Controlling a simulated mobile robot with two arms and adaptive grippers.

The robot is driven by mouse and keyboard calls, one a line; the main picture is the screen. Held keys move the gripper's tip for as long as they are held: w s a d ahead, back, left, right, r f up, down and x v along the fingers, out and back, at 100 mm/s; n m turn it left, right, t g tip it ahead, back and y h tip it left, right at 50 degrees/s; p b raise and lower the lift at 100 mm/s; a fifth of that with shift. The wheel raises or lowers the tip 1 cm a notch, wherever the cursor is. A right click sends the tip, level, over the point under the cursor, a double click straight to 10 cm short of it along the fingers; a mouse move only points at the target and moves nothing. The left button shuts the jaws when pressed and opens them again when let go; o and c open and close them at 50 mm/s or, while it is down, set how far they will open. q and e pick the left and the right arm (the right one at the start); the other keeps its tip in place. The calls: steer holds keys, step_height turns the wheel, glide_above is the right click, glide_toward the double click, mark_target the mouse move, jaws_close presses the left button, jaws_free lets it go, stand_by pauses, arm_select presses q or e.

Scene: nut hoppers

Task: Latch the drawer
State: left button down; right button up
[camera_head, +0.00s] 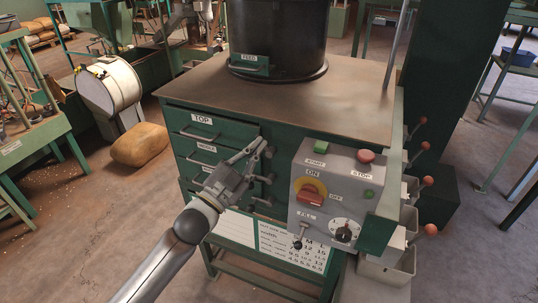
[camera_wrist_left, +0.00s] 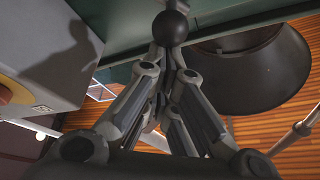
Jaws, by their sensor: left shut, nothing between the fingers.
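The green drawer cabinet (camera_head: 228,160) stands under the brown tabletop. Its top drawer (camera_head: 212,131) carries a TOP label and a bar handle. The middle drawer (camera_head: 200,154) is below, and the lower drawers are partly hidden behind my left gripper (camera_head: 258,148). Dark latch handles (camera_head: 265,179) stick out along the right side of the drawers. My left gripper is shut and empty, its tips by the uppermost latch. In the left wrist view a dark ball knob (camera_wrist_left: 170,27) is right at the shut fingertips; I cannot tell whether they touch. My right gripper is out of view.
A grey control box (camera_head: 335,190) with a red switch and buttons sits close to the right of the latches. A black hopper (camera_head: 277,35) stands on the tabletop (camera_head: 345,85). Red-knobbed levers (camera_head: 428,181) stick out at the right. A sack (camera_head: 139,145) lies on the floor at left.

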arm_select(q)
steer(key=a+f+n+t+y, duration=0.1)
steer(key=n+y, duration=0.1)
steer(key=n, duration=0.2)
steer(key=w+a+f+n+t+y, duration=0.1)
steer(key=n+y, duration=0.1)
steer(key=n, duration=0.3)
steer(key=a+f+n+t+y, duration=0.1)
steer(key=a+n+y, duration=0.1)
steer(key=n, duration=0.2)
steer(key=shift+w+n, duration=0.15)
steer(key=shift+n, duration=0.25)
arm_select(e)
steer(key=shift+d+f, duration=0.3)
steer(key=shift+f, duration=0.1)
arm_select(q)
steer(key=shift+a, duration=0.1)
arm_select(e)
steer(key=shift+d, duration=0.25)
arm_select(q)
steer(key=shift+f+b, duration=0.1)
steer(key=shift+b, duration=0.2)
